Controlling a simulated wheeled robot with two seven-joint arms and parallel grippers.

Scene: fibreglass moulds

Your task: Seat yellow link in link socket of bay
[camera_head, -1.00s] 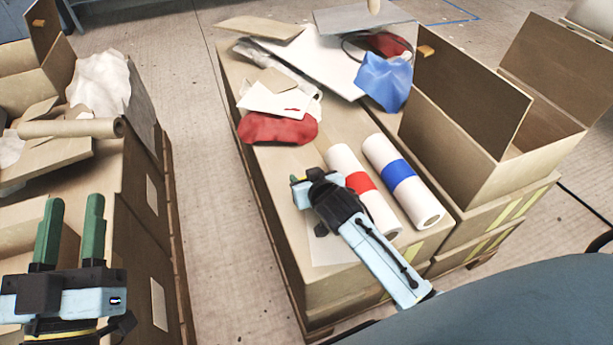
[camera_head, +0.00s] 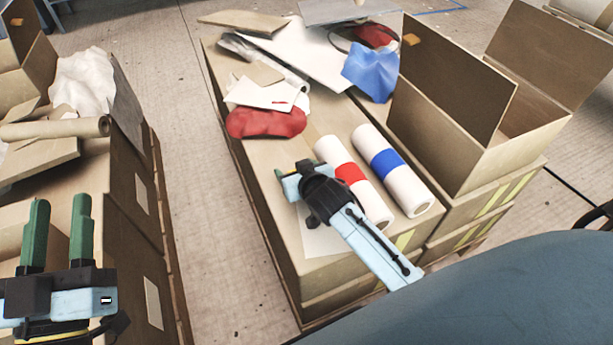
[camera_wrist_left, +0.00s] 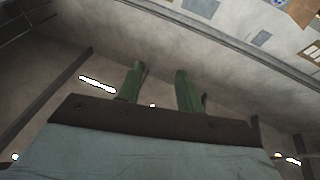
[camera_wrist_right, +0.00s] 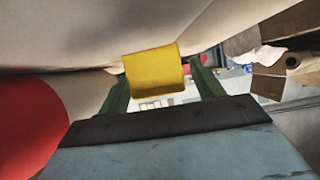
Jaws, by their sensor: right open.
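A yellow link (camera_wrist_right: 154,72) shows in the right wrist view, between the green fingers of my right gripper (camera_wrist_right: 161,78). The fingers are open around it; I cannot tell whether either touches it. In the head view my right gripper (camera_head: 287,184) is over the front of the middle crate stack, left of the red-banded roll. I cannot make out the link socket or the bay.
A red-banded white roll (camera_head: 366,204) lies close beside my right gripper, with a blue-banded roll (camera_head: 407,196) beyond it. An open box (camera_head: 466,165) stands right. Red cloth (camera_head: 266,122), blue cloth (camera_head: 370,70) and panels clutter the back. A floor aisle (camera_head: 213,190) separates the stacks.

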